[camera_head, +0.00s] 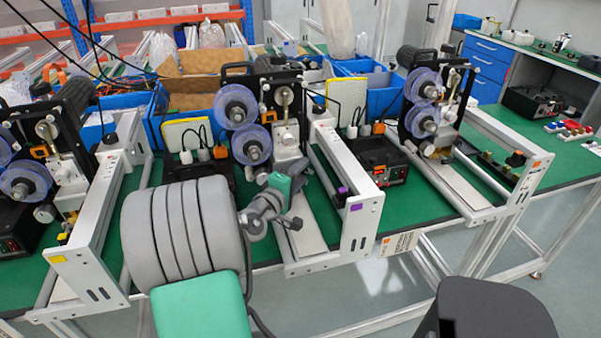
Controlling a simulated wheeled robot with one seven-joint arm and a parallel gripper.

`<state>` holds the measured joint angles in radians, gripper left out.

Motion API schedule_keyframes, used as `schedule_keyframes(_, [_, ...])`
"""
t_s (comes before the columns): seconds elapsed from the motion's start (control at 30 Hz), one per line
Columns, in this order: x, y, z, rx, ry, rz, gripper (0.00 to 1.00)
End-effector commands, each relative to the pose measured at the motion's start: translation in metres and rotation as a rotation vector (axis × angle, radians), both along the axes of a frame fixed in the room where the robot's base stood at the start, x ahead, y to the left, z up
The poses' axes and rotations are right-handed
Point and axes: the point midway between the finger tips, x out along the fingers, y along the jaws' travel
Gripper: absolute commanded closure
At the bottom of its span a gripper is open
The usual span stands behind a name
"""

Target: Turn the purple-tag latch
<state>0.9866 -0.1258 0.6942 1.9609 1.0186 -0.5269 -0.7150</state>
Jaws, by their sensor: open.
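The purple tag (356,207) is on the front end plate of the middle machine's white frame. Just behind that plate, a small dark latch with a purple top (341,193) sits inside the frame. Its exact turn angle is too small to tell. My gripper (296,206) is to the left of the latch, over the middle machine's white base strip. It is open, with nothing seen between its fingers, and apart from the latch in the picture. My grey and green arm hides part of the middle machine's left side.
Similar machines stand left, with a yellow tag (57,259), and right, with an orange tag (537,164) and a black knob (515,159). A black box with a display (382,160) stands on the green bench (412,205) between the frames. Blue bins (374,88) are behind.

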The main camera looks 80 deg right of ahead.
Motion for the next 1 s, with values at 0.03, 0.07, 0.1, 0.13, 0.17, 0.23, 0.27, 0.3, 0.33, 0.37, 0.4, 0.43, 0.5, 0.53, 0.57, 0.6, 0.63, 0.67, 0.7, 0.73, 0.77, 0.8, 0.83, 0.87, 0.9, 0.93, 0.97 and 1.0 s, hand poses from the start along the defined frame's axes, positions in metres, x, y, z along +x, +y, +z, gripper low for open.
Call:
schedule_keyframes(0.03, [0.0000, -0.0002, 0.0000, 0.000, 0.000, 0.000, 0.57])
schedule_keyframes(0.07, [0.0002, 0.0000, 0.0000, 0.000, 0.000, 0.000, 0.57])
schedule_keyframes(0.1, [0.0001, 0.0000, 0.0000, 0.000, 0.000, 0.000, 0.57])
schedule_keyframes(0.13, [0.0001, 0.0001, 0.0000, 0.000, -0.001, 0.000, 0.57])
schedule_keyframes(0.17, [0.0001, 0.0001, 0.0000, 0.000, -0.001, 0.000, 0.58])
schedule_keyframes(0.23, [0.0000, 0.0001, 0.0000, 0.000, -0.001, 0.000, 0.63])
schedule_keyframes(0.27, [-0.0001, 0.0001, 0.0000, 0.000, -0.001, 0.000, 0.66])
schedule_keyframes(0.3, [0.0000, 0.0002, 0.0000, 0.000, -0.001, 0.000, 0.69])
schedule_keyframes(0.33, [0.0000, 0.0002, 0.0000, 0.000, -0.001, 0.000, 0.71])
schedule_keyframes(0.37, [-0.0001, 0.0002, 0.0000, 0.000, -0.001, 0.000, 0.74])
schedule_keyframes(0.4, [-0.0001, 0.0002, 0.0000, 0.000, -0.001, 0.000, 0.77])
schedule_keyframes(0.43, [-0.0001, 0.0002, 0.0000, 0.000, -0.001, 0.000, 0.80])
schedule_keyframes(0.5, [-0.0001, 0.0002, 0.0000, 0.000, -0.001, 0.000, 0.85])
schedule_keyframes(0.53, [-0.0002, 0.0003, 0.0000, 0.000, -0.001, -0.001, 0.88])
schedule_keyframes(0.57, [-0.0002, 0.0003, 0.0000, 0.000, -0.001, -0.001, 0.90])
schedule_keyframes(0.6, [-0.0002, 0.0003, 0.0000, 0.000, -0.001, -0.001, 0.94])
schedule_keyframes(0.63, [-0.0002, 0.0003, 0.0000, 0.000, -0.001, -0.001, 0.96])
schedule_keyframes(0.67, [-0.0002, 0.0003, 0.0000, 0.000, -0.001, -0.001, 0.98])
schedule_keyframes(0.7, [-0.0002, 0.0003, 0.0000, 0.000, -0.001, -0.001, 1.00])
schedule_keyframes(0.73, [-0.0002, 0.0003, 0.0000, 0.000, -0.001, -0.001, 1.00])
schedule_keyframes(0.77, [-0.0003, 0.0003, 0.0000, 0.000, -0.001, -0.001, 1.00])
schedule_keyframes(0.8, [-0.0003, 0.0003, 0.0000, 0.000, -0.001, -0.001, 1.00])
schedule_keyframes(0.83, [-0.0002, 0.0003, 0.0000, 0.001, -0.001, -0.001, 1.00])
schedule_keyframes(0.87, [-0.0003, 0.0003, 0.0000, 0.000, -0.001, -0.001, 1.00])
schedule_keyframes(0.9, [-0.0003, 0.0003, -0.0001, 0.001, -0.001, -0.001, 1.00])
schedule_keyframes(0.93, [-0.0003, 0.0004, -0.0001, 0.001, -0.001, -0.001, 1.00])
schedule_keyframes(0.97, [-0.0003, 0.0004, 0.0000, 0.001, -0.001, -0.001, 1.00])
schedule_keyframes(1.0, [-0.0003, 0.0004, 0.0002, 0.001, -0.002, -0.001, 1.00])
